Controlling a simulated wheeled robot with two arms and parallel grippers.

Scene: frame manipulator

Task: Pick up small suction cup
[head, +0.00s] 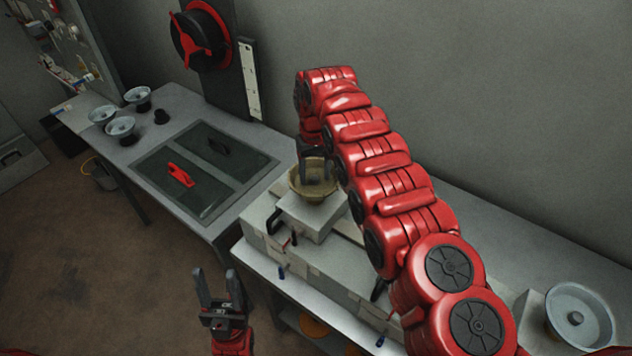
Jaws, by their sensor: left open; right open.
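Several pale grey cup-shaped pieces with dark bases stand at the far left of the back table; one stands at the front (121,130), one at the left (103,114) and one behind (138,97). A smaller black piece (161,117) stands beside them. A tan round cup (300,190) sits on a light block in the middle. I cannot tell which of these is the small suction cup. My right gripper (317,174) is open, pointing down at the tan cup, its fingers overlapping the cup's opening; contact cannot be told. My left gripper (219,285) is open and empty, low over the floor.
A large grey round dish (580,315) stands at the lower right. A grey wall (480,90) rises behind. Floor lies open at left.

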